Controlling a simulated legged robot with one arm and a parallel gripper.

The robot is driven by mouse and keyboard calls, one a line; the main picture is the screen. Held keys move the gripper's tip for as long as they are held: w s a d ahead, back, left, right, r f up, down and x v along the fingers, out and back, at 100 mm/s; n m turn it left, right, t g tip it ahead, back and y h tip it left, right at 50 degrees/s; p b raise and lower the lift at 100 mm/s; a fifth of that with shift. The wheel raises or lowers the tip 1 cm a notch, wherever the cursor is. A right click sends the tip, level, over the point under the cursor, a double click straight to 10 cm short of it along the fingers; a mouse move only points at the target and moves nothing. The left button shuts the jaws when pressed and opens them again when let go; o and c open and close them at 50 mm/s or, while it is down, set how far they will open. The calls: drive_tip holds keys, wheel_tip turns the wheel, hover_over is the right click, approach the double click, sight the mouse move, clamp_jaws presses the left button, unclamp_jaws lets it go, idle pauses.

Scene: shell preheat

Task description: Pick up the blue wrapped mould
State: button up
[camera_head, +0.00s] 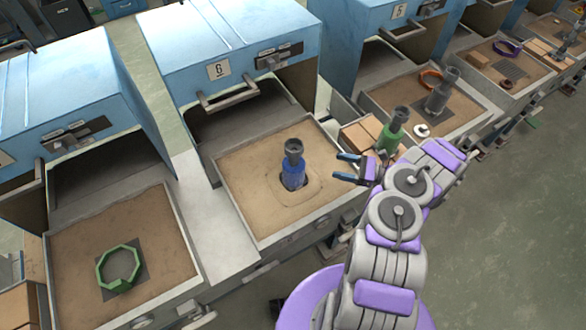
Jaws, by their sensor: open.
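The blue wrapped mould (293,172) stands upright in the sand of an open drawer tray, with a dark grey cup-shaped top and a blue band around its lower part. It sits in a dark hollow in the sand. My gripper (341,167) is open and empty, to the right of the mould and apart from it, near the right edge of that tray. Its fingers point left towards the mould. Nothing covers the mould in this view.
The sand tray (243,219) belongs to the blue cabinet marked 6 (218,71). A green-wrapped mould (391,135) stands close behind my gripper, near cardboard boxes (360,142). A green ring (101,270) lies in the left tray. A grey mould (441,92) stands further right.

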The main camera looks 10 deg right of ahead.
drive_tip(key=b, duration=0.1)
approach(294, 155)
drive_tip(key=w+a+f, duration=0.3)
drive_tip(key=w+f, duration=0.1)
drive_tip(key=shift+w+f+b+x, duration=0.15)
drive_tip(key=shift+w+b+x, duration=0.1)
drive_tip(key=shift+x, duration=1.35)
drive_tip(key=shift+w+f+b+x, duration=0.15)
drive_tip(key=shift+b+x, duration=0.1)
drive_tip(key=shift+x, duration=1.4)
drive_tip(key=shift+d, duration=0.2)
drive_tip(key=shift+c, duration=0.4)
drive_tip(key=shift+s+d, duration=0.1)
drive_tip(key=shift+d, duration=0.05)
drive_tip(key=c, duration=0.4)
clamp_jaws()
